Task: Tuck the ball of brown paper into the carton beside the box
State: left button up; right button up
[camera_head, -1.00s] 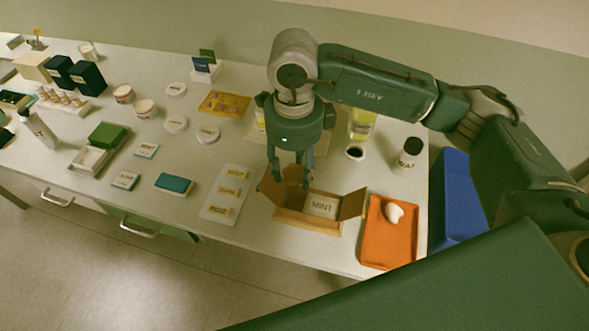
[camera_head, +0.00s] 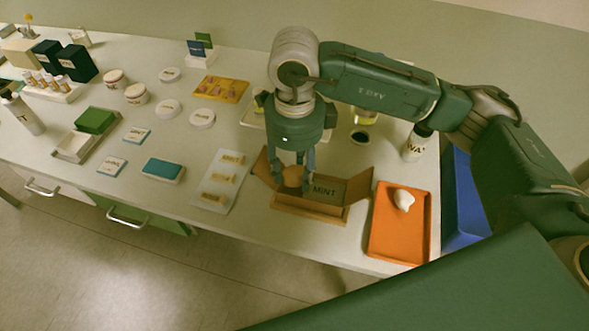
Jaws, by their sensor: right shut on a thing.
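The open carton (camera_head: 308,211) stands near the table's front edge with its side flaps spread. A box marked MINT (camera_head: 328,188) sits inside it on the right. My right gripper (camera_head: 293,182) comes from above and is shut on the ball of brown paper (camera_head: 293,177). The ball is at the carton's left part, left of the MINT box. I cannot tell whether it touches the carton floor. My left gripper is not in view.
An orange tray (camera_head: 384,233) with a white lump (camera_head: 403,199) lies right of the carton, and a blue bin (camera_head: 462,205) beyond it. A pale tray with several labelled pieces (camera_head: 211,211) lies to the left. A dark-capped bottle (camera_head: 414,148) stands behind right.

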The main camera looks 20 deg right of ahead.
dwell(0.7)
jog(key=shift+b, duration=0.65)
dwell(0.5)
dwell(0.6)
jog(key=o, duration=0.8)
jog(key=shift+o, duration=0.2)
jog(key=shift+r+p, duration=2.35)
jog(key=shift+r, duration=2.15)
